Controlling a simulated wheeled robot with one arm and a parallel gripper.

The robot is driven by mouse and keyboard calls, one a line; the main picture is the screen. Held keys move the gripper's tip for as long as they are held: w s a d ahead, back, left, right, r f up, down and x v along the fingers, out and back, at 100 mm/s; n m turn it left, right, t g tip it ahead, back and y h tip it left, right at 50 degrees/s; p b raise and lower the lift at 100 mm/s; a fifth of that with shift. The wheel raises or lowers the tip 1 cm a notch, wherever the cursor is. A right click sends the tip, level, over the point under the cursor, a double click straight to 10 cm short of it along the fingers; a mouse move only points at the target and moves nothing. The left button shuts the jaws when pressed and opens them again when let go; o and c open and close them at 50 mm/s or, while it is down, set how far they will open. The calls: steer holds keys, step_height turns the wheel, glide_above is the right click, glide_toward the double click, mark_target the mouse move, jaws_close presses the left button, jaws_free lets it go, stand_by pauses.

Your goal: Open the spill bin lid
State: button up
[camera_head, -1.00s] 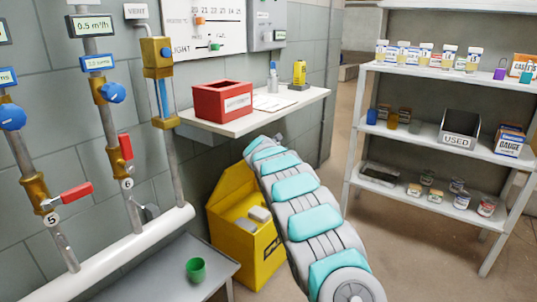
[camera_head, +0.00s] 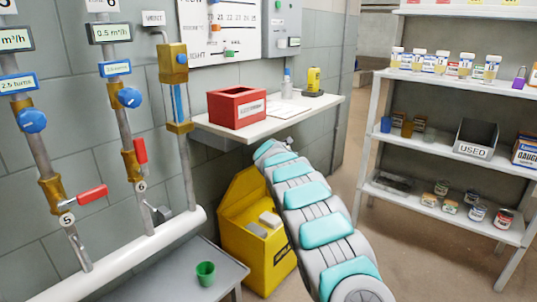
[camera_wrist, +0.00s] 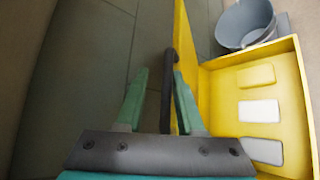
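The yellow spill bin (camera_head: 268,270) stands on the floor below the wall shelf. Its lid (camera_head: 240,195) is raised, standing steeply up at the back, and the inside shows. In the wrist view the bin (camera_wrist: 300,90) is open at right, and the lid (camera_wrist: 184,40) shows nearly edge-on. The lid's dark handle (camera_wrist: 168,90) lies between the green fingers of my gripper (camera_wrist: 160,80). The fingers are apart, with a gap between the left finger and the handle; I cannot tell whether the right one touches. In the head view my arm hides the gripper.
Pale blocks (camera_wrist: 259,111) and a yellow block (camera_wrist: 256,75) lie in the bin. A grey bucket (camera_wrist: 244,22) stands beyond it. The wall shelf (camera_head: 300,112) with a red box (camera_head: 237,106) is close above. A low table (camera_head: 190,275) with a green cup (camera_head: 205,273) stands left.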

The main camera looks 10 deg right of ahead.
steer(key=shift+s+f, duration=0.2)
steer(key=v, duration=0.7)
steer(key=shift+s+r+b, duration=0.15)
steer(key=shift+r+b, duration=0.2)
steer(key=shift+b, duration=0.1)
steer(key=shift+a, duration=0.1)
